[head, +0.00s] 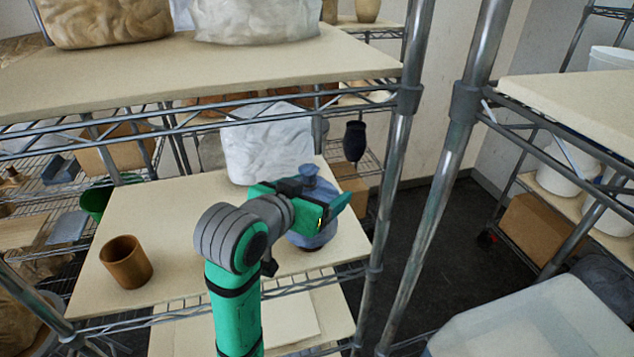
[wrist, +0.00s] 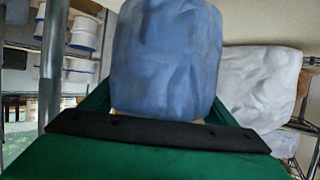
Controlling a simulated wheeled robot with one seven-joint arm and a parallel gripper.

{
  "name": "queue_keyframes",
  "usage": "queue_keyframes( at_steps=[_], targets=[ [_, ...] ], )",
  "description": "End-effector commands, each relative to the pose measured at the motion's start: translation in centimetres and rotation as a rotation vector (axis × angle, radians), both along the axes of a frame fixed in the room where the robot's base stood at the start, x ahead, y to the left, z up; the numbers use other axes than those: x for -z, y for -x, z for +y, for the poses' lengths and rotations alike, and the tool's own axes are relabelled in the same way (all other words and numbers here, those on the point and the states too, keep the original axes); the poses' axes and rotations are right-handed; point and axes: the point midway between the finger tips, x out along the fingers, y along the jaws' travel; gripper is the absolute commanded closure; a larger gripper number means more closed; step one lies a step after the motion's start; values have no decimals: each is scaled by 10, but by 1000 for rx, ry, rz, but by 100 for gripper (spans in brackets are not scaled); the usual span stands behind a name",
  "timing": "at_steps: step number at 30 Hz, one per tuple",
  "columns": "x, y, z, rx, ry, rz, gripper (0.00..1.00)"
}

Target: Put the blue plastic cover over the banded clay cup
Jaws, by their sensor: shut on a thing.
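The blue plastic cover (head: 313,228) is in my gripper (head: 318,203), at the right part of the middle shelf board in the head view. It looks upright, with a narrow knob-like top. My gripper is shut on it and hides part of its middle. In the wrist view the blue cover (wrist: 167,60) fills the centre, between the green fingers. A brown clay cup (head: 125,264) stands upright and open at the left front of the same board, apart from my gripper. I cannot make out its bands clearly. A dark edge shows under the cover; I cannot tell what it is.
A white wrapped bag (head: 265,145) stands behind the cover. The upper shelf (head: 210,72) hangs above the board, and a metal post (head: 392,170) rises at its right. The board (head: 185,230) is clear between the cup and my arm.

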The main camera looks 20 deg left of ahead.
Motion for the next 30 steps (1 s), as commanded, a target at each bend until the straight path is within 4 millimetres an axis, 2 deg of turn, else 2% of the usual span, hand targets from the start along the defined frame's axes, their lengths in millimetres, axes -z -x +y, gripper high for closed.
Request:
queue_keyframes(
  at_steps=[15, 30],
  targets=[
    [32, 0, 0, 0, 1, 2, 41],
    [37, 0, 0, 0, -1, 1, 41]
  ],
)
